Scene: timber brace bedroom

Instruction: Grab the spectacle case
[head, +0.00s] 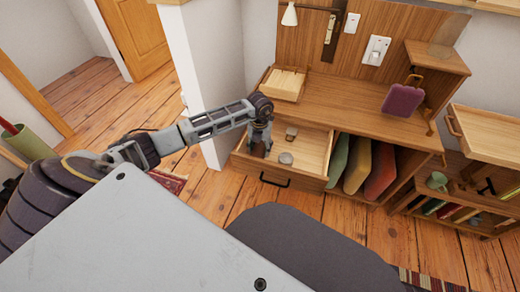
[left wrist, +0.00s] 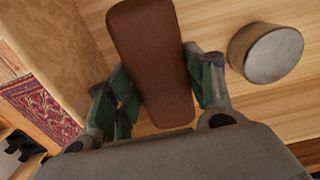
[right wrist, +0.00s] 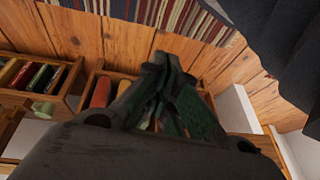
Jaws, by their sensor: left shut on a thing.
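The spectacle case is a long, rounded brown case (left wrist: 150,45) in the left wrist view, above the pale wood floor of an open drawer. My left gripper (left wrist: 160,78) has its green-padded fingers on both long sides of the case, shut on it. In the head view my left gripper (head: 260,142) reaches down into the left part of the open drawer (head: 313,150), and the case is mostly hidden there. My right gripper (right wrist: 165,75) shows in the right wrist view with its fingers together and nothing visible between them; it is out of the head view.
A round grey-topped tin (left wrist: 266,53) lies right of the case. A small brown item (head: 291,132) is also in the drawer. Colored cushions (head: 358,165) stand in the compartment right of the drawer. A purple bag (head: 403,100) and wooden tray (head: 284,84) are on the desktop above.

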